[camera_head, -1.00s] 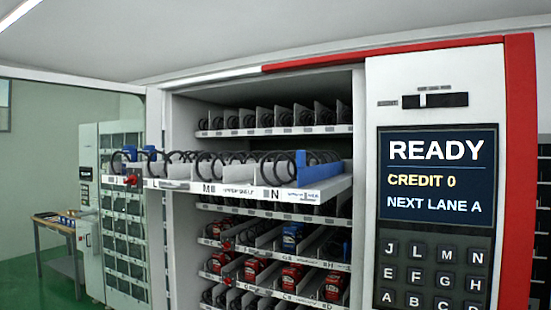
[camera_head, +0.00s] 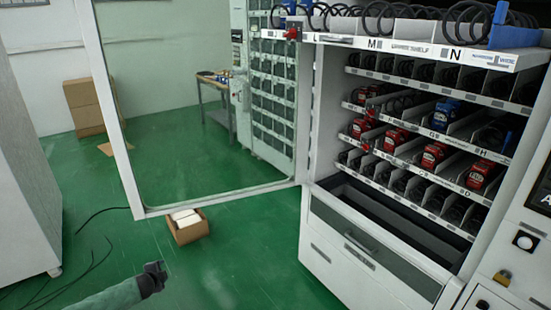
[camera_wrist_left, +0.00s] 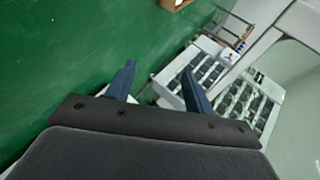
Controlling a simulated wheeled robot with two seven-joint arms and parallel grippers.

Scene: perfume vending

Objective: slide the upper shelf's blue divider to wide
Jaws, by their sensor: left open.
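The upper shelf (camera_head: 400,48) is pulled out of the vending machine at the top right of the head view. Its blue divider (camera_head: 512,37) stands near the shelf's right end, above a small printed scale on the front edge. My left gripper (camera_head: 155,274) is low over the green floor, far left of and below the shelf. In the left wrist view its two blue fingers (camera_wrist_left: 158,76) are apart with nothing between them. My right gripper is not in view.
An open glass door (camera_head: 205,130) stands left of the machine. A small brown box (camera_head: 187,228) lies on the floor below it. Lower shelves hold red and blue items. A red knob (camera_head: 292,32) sits at the upper shelf's left front corner.

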